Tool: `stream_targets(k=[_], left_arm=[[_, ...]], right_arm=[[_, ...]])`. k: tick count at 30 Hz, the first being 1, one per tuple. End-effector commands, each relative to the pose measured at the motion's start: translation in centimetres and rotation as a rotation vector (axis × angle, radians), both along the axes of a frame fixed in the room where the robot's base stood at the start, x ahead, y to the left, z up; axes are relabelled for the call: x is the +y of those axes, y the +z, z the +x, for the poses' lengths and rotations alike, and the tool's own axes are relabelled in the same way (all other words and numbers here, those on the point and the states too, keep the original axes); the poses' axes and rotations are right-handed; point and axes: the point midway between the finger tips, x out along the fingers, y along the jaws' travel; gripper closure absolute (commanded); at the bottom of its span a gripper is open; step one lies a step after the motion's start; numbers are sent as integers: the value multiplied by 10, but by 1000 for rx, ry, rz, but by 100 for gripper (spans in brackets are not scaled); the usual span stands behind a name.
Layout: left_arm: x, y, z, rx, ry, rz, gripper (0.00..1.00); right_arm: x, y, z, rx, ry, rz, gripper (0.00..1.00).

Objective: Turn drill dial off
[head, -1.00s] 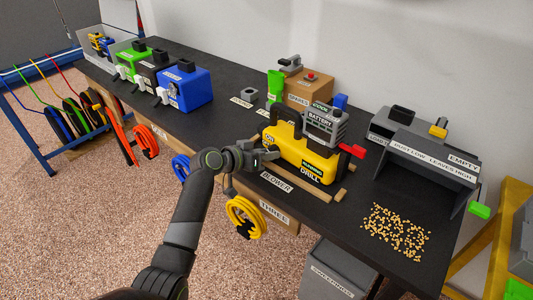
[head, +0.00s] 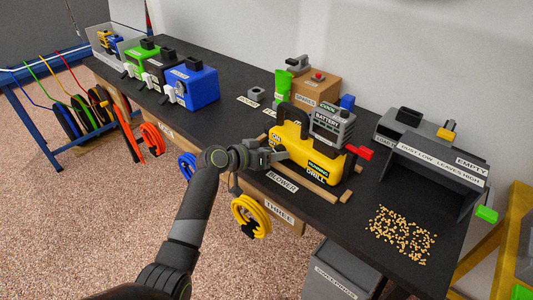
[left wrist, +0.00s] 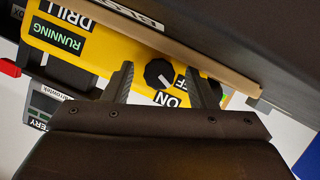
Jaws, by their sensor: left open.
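The yellow drill (head: 292,150) sits on the black bench, with a grey battery block (head: 330,128) on top. A label on its side reads RUNNING. In the left wrist view, the drill body (left wrist: 110,50) appears upside down. Its black round dial (left wrist: 158,73) carries a white pointer mark, with ON and OFF labels beside it. My left gripper (head: 280,155) is at the drill's left end. In the left wrist view its two fingers (left wrist: 162,88) are open, one on either side of the dial. Whether they touch it, I cannot tell. My right gripper is not in view.
Wooden strips (head: 308,186) lie in front of the drill. A red lever (head: 360,152) sticks out at its right. Loose pellets (head: 402,234) lie at the bench's right, before a grey chute box (head: 430,165). A yellow coil (head: 251,216) hangs below my left gripper.

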Motion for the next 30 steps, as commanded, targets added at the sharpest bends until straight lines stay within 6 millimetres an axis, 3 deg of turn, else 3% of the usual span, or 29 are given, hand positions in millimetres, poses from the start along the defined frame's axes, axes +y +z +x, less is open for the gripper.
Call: stream_targets(k=[8,24,30], left_arm=[[18,8,-15,-2,1,2,48],[96,47,-83,-3,3,6,48],[115,58,-101,-2,2,3,48]], right_arm=[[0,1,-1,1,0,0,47],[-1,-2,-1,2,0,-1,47],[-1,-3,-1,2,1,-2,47]])
